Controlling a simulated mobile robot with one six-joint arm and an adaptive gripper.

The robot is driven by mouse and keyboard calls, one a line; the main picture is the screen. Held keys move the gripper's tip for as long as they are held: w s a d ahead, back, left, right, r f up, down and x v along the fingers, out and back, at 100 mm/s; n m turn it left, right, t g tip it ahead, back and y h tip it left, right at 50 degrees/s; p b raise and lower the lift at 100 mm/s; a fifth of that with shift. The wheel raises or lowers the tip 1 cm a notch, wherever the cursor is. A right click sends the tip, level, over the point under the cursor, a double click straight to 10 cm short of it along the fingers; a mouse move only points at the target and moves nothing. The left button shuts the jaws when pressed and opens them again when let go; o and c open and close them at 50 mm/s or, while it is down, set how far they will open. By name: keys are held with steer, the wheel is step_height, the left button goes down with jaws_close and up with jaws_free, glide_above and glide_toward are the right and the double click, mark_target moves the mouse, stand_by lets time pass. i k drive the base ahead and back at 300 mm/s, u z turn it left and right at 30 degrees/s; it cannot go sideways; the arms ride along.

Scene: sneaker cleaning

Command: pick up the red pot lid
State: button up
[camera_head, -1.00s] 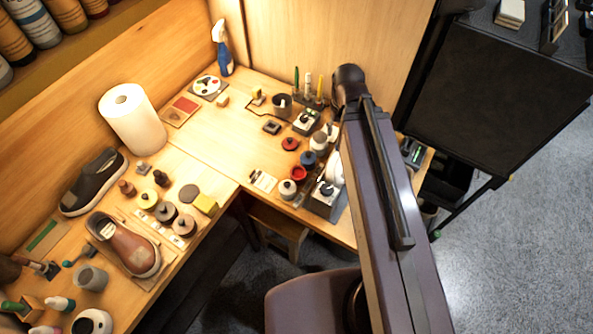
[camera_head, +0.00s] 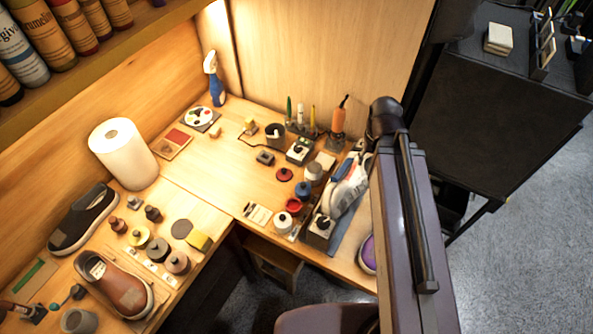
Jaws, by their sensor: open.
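The red pot lid (camera_head: 284,174), a small dark-red disc with a knob, lies flat on the wooden bench near its middle. An open pot with red contents (camera_head: 293,206) stands below it, apart from the lid. My arm crosses the right side of the view, to the right of the lid and clear of it. My gripper is not in view.
A blue pot (camera_head: 302,189) and a white pot (camera_head: 283,222) stand close to the lid. A white-and-grey sneaker (camera_head: 345,189) is right of them. Left of the lid the bench (camera_head: 225,165) is bare. A black control box (camera_head: 299,150) sits behind.

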mark_target(284, 173)
steer(key=z, duration=0.45)
steer(key=k, duration=1.2)
steer(key=u, duration=0.8)
steer(key=i, duration=0.5)
